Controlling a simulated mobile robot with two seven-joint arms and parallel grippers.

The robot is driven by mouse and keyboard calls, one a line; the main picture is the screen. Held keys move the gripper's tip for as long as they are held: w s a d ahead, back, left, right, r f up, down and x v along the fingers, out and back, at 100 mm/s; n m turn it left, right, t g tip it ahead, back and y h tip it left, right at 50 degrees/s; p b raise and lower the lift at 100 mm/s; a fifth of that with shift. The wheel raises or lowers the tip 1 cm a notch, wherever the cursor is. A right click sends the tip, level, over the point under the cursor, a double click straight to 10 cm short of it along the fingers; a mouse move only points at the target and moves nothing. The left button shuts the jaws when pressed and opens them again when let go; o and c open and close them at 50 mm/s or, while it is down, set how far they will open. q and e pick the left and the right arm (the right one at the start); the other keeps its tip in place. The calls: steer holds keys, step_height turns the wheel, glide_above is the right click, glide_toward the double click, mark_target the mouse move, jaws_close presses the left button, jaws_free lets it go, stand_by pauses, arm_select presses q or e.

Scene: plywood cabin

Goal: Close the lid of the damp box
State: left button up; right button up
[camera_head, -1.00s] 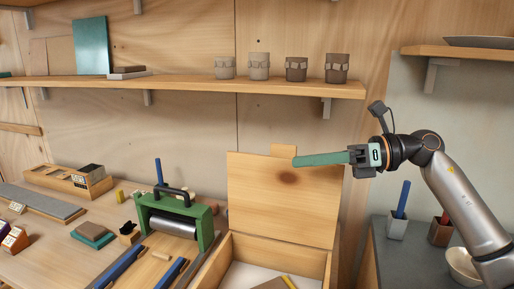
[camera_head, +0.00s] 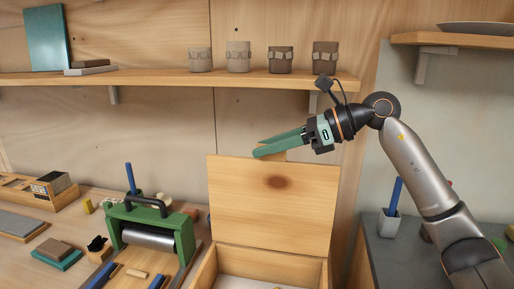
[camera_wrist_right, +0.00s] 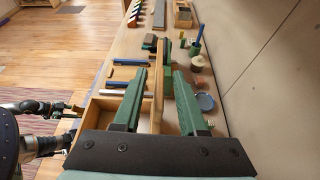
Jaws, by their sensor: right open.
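The damp box (camera_head: 262,262) is a light wooden box low in the head view. Its lid (camera_head: 240,205) stands open, upright at the back, with a dark knot and a small tab (camera_head: 274,153) at the top edge. My right gripper (camera_head: 262,148) is open at the lid's top edge, with one green finger in front of the tab and partly hiding it. In the right wrist view the lid (camera_wrist_right: 157,85) shows edge-on between the two spread fingers (camera_wrist_right: 155,95), with gaps on both sides.
A green roller press (camera_head: 150,232) stands left of the box on the bench. A shelf (camera_head: 150,80) with several cups runs above the lid. A grey counter with a pot (camera_head: 388,226) holding a blue stick is at the right.

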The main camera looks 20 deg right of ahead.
steer(key=shift+x, duration=1.35)
steer(key=shift+c, duration=0.3)
jaws_close()
